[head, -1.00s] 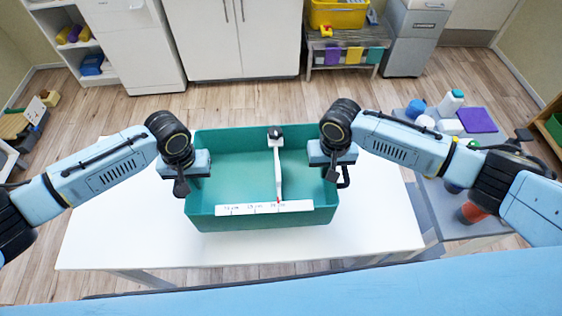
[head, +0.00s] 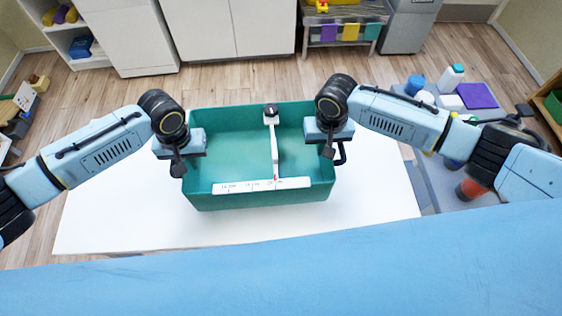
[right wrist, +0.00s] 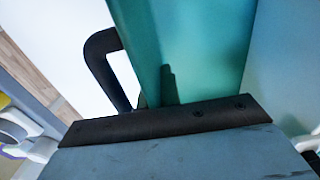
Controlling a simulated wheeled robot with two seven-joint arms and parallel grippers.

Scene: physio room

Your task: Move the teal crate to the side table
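The teal crate (head: 260,200) is an open box over a white table (head: 110,220), gripped at both sides. My left gripper (head: 178,163) is at its left wall and my right gripper (head: 334,150) at its right wall, with fingers on either side of the rim. Both look shut on the walls. In the right wrist view the teal wall (right wrist: 205,45) rises right at the dark gripper (right wrist: 150,95). Inside the crate is a white divider-like bar (head: 273,140), and a marked white strip (head: 262,186) lies along its front rim. I cannot tell whether the crate's base touches the table.
A grey table (head: 488,113) at the right bears bottles, a purple block (head: 477,95) and other items, partly under my right arm. White cabinets (head: 240,30) stand at the back. A broad blue surface (head: 250,270) fills the bottom of the view. Wooden floor shows between.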

